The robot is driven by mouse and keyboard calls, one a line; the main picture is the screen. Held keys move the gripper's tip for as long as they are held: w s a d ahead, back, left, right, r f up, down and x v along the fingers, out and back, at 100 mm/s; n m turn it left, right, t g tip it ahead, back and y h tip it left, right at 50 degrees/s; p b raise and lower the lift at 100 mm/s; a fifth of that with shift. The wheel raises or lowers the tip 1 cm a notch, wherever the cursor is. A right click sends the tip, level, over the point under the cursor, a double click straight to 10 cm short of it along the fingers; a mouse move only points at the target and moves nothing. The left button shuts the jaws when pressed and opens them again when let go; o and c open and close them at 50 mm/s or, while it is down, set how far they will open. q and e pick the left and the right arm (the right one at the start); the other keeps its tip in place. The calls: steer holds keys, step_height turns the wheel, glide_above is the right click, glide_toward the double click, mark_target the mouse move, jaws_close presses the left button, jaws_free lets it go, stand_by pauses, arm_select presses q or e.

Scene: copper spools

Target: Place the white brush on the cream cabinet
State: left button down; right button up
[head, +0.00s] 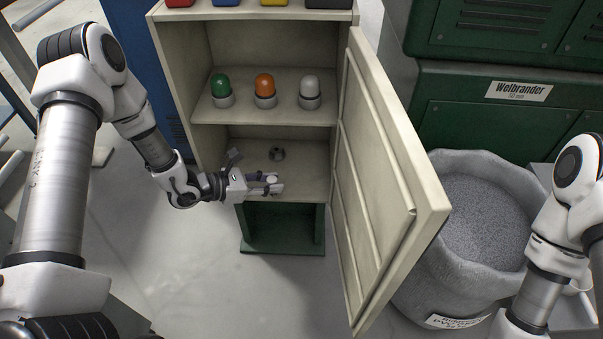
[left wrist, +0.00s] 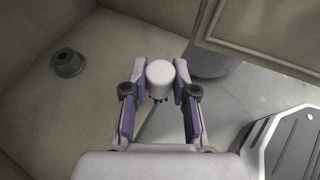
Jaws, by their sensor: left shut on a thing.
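The cream cabinet (head: 182,85) stands open in the middle of the head view, its door (head: 385,170) swung out to the right. My left gripper (head: 274,184) is at the front of its lower compartment. In the left wrist view, the left gripper (left wrist: 160,88) is shut on a short white cylindrical piece (left wrist: 160,73) with a dark underside, which I take as the white brush. Most of the brush is hidden, and I cannot clearly make it out in the head view. My right gripper is out of view; only part of that arm shows.
A dark nut-like piece (head: 277,154) lies on the lower shelf, left of the gripper in the left wrist view (left wrist: 68,63). Green (head: 221,86), orange (head: 264,88) and white (head: 310,88) domed items stand on the shelf above. A grey sack of granules (head: 440,265) stands right of the door.

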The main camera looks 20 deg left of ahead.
arm_select(q)
steer(key=w+d, duration=0.3)
steer(key=d, duration=0.1)
steer(key=w+d+b, duration=0.1)
steer(key=w+d, duration=0.2)
steer(key=w, duration=0.1)
steer(key=shift+w+d+f+b, duration=0.2)
steer(key=shift+d+b, duration=0.1)
steer(key=shift+d, duration=0.05)
step_height(320, 180, down, 3)
steer(key=shift+r+b, duration=0.15)
steer(key=shift+b, duration=0.35)
steer(key=shift+f, duration=0.3)
steer(key=shift+f, duration=0.2)
steer(key=c, duration=0.9)
jaws_free()
steer(key=shift+r, duration=0.1)
